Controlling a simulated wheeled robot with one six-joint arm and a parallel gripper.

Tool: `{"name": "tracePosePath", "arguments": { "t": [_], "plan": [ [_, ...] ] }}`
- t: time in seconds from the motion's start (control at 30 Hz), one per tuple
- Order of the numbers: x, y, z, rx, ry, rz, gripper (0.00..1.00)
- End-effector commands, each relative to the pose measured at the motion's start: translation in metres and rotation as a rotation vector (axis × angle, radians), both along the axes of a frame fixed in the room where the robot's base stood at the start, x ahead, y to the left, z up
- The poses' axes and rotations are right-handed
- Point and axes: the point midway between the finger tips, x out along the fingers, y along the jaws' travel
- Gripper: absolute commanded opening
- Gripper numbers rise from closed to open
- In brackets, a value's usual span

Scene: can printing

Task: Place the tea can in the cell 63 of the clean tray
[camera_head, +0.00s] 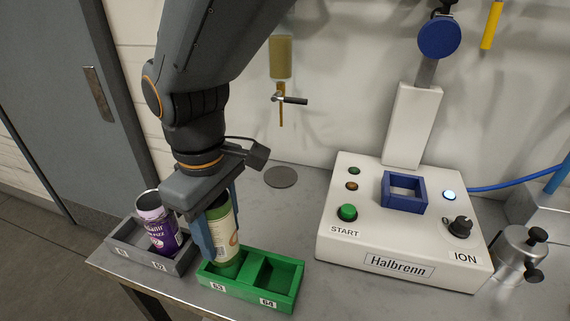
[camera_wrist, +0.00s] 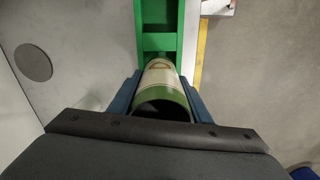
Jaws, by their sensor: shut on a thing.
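The tea can (camera_head: 224,236), green and cream, is held upright between the fingers of my gripper (camera_head: 222,240), which is shut on it. In the head view the can's lower end is at the cell marked 63 of the green clean tray (camera_head: 283,294). I cannot tell whether it touches the cell floor. The cell marked 64 (camera_head: 275,274) is empty. In the wrist view the tea can (camera_wrist: 163,80) lies between the blue fingers of my gripper (camera_wrist: 160,92), with the green tray (camera_wrist: 157,42) beyond it.
A grey tray (camera_head: 180,262) marked 61 and 62 stands at the left with a purple can (camera_head: 160,232) in it. The white Halbrenn machine (camera_head: 335,250) with a blue square holder (camera_head: 404,202) stands at the right. A dark round disc (camera_head: 281,177) is on the table behind.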

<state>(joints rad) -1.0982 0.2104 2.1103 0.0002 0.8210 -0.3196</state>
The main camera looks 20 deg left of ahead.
Motion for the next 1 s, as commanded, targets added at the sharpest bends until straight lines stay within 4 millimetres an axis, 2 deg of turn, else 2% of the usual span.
{"name": "tracePosePath", "arguments": {
  "t": [0.37,0.8,0.83,0.9,1.0],
  "plan": [
    [0.000,-0.001,-0.041,-0.001,0.000,0.000,0.20],
    [0.000,-0.001,-0.047,0.000,0.000,0.000,0.20],
    [0.000,0.000,-0.047,0.001,0.000,0.000,0.49],
    [0.000,0.000,-0.047,0.001,0.000,0.000,0.61],
    [0.000,0.000,-0.046,0.001,0.000,0.000,0.63]
  ]
}}
